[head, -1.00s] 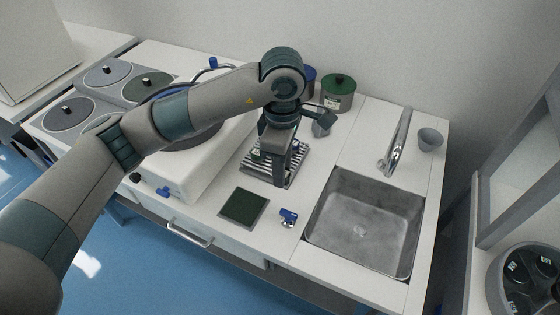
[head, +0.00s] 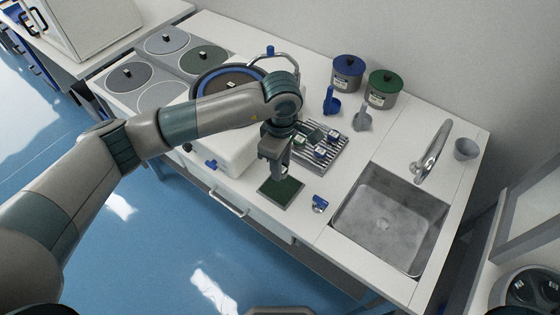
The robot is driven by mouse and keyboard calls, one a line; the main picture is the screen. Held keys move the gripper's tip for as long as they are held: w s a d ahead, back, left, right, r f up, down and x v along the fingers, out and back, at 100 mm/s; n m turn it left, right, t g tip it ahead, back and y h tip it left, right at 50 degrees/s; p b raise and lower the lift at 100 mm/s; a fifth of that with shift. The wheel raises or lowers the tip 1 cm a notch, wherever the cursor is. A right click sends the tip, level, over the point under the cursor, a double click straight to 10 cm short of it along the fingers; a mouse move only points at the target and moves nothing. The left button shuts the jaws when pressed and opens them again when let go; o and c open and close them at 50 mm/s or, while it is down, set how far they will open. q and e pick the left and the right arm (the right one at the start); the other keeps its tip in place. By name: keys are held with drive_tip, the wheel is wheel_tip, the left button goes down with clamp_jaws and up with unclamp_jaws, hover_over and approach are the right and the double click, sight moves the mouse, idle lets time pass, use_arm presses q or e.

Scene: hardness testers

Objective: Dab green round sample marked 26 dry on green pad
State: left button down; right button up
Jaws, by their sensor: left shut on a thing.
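The green pad (head: 283,193) lies flat on the white bench, left of the sink. My left gripper (head: 273,172) points down over the back part of the pad. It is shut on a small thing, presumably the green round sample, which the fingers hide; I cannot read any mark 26. I cannot tell whether the held thing touches the pad. My right gripper is out of view.
A ridged metal rack (head: 338,158) with several small samples stands just behind the pad. A small blue-and-metal item (head: 320,203) lies right of the pad. The sink (head: 388,222) and tap (head: 433,150) are further right. Two lidded pots (head: 347,73) (head: 383,90) stand behind.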

use_arm(q)
drive_tip(key=shift+f, duration=0.15)
drive_tip(key=b, duration=0.2)
hover_over(280, 187)
drive_tip(key=shift+w+d+f, duration=0.1)
drive_tip(key=shift+f, duration=2.65)
drive_tip(key=shift+f+b, duration=0.65)
drive_tip(key=shift+b, duration=0.1)
drive_tip(key=shift+f+b, duration=0.2)
drive_tip(key=shift+b, duration=0.7)
idle(0.5)
idle(0.7)
drive_tip(key=shift+r, duration=0.15)
drive_tip(key=shift+r, duration=1.05)
drive_tip(key=shift+r+p, duration=0.85)
drive_tip(key=shift+r, duration=1.7)
